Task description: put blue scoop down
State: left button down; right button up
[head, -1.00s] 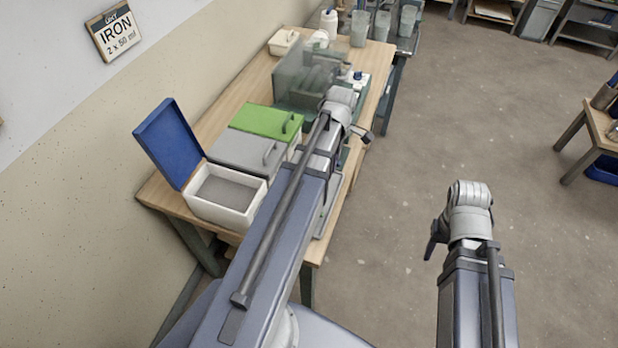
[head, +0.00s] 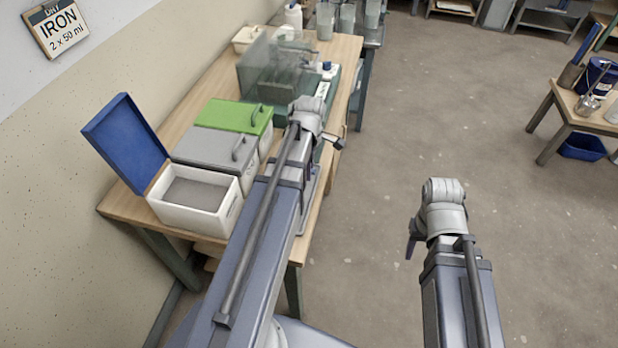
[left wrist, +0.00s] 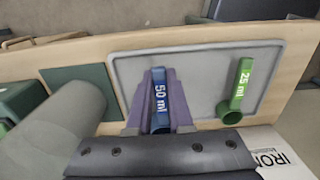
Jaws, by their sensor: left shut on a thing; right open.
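The blue scoop (left wrist: 160,104), marked 50 ml, is between the purple-grey fingers of my left gripper (left wrist: 159,78) in the left wrist view. The gripper is shut on its handle. The scoop shows over the grey tray (left wrist: 205,66); I cannot tell whether it touches it. A green scoop (left wrist: 238,88), marked 25 ml, lies on the tray's right part. In the head view my left arm hides the blue scoop and most of the tray. My right gripper (head: 411,247) is open, away from the table over the floor, mostly hidden behind its wrist.
The wooden table (head: 183,118) holds a white bin with an open blue lid (head: 127,143), a grey-lidded bin (head: 216,149) and a green-lidded bin (head: 232,115). A clear-shielded unit (head: 275,70) stands farther back. A side table (head: 571,104) is at right. Floor between is clear.

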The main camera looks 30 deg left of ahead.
pick_arm(q)
jog(key=shift+f+b, duration=0.4)
jog(key=shift+f, duration=0.55)
pick_arm(e)
jog(key=shift+f, duration=0.9)
pick_arm(q)
jog(key=shift+f, duration=0.1)
jog(key=c, duration=0.8)
grip_release()
pick_arm(e)
jog(key=shift+f, duration=0.15)
pick_arm(q)
notch_tip(320, 180, up, 12)
jog(key=p, duration=1.2)
pick_arm(e)
notch_tip(320, 180, up, 12)
